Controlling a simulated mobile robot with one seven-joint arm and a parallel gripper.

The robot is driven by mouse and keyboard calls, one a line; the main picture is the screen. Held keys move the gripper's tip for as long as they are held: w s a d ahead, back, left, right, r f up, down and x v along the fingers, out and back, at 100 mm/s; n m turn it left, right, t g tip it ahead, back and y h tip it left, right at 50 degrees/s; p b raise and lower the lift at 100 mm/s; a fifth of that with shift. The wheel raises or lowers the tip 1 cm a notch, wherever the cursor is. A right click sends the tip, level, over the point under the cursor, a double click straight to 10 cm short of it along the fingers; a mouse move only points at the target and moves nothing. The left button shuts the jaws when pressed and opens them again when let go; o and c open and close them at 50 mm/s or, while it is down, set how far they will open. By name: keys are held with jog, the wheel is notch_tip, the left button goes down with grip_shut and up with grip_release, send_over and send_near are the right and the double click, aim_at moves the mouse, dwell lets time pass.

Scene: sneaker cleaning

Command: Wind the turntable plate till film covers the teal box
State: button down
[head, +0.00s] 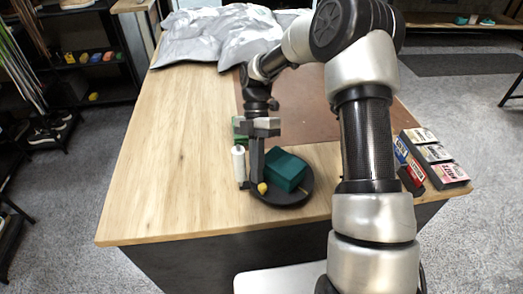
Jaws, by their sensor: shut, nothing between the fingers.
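The teal box (285,171) sits on the dark round turntable plate (290,200) near the front of the wooden table. No film is clearly visible over the box's top or its facing side. A white upright roll (238,164), apparently the film, stands at the plate's left. A small yellow knob (262,188) is at the plate's front left. My gripper (257,180) points down between the roll and the box, shut and empty, with its fingertips close to the yellow knob. I cannot tell whether they touch it.
A green object (240,128) is partly hidden behind my gripper. A brown mat (310,122) covers the table's back right, and crumpled silvery sheeting (215,38) lies at the back. Small boxes (432,157) stand at the right edge. The table's left side is clear.

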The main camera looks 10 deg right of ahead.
aim_at(261, 187)
jog(key=shift+s+d+n+h+p, duration=0.25)
jog(key=shift+s+n+h, duration=0.55)
jog(key=shift+n, duration=0.4)
jog(key=v, duration=1.7)
jog(key=s+a+r+m+t+h+p, duration=0.1)
jog(key=s+a+r+m+t+h, duration=0.2)
jog(key=m, duration=0.5)
jog(key=s+a+r+m+t+p, duration=0.2)
jog(key=s+a+r+m, duration=0.1)
jog(key=s+m, duration=0.35)
jog(key=shift+m, duration=0.45)
jog(key=x, duration=0.6)
jog(key=w+x, duration=0.1)
jog(key=x, duration=1.2)
jog(key=shift+w+a+f+b, duration=0.1)
jog(key=shift+w+f+b, duration=0.1)
jog(key=shift+f+b, duration=0.25)
jog(key=shift+f, duration=0.1)
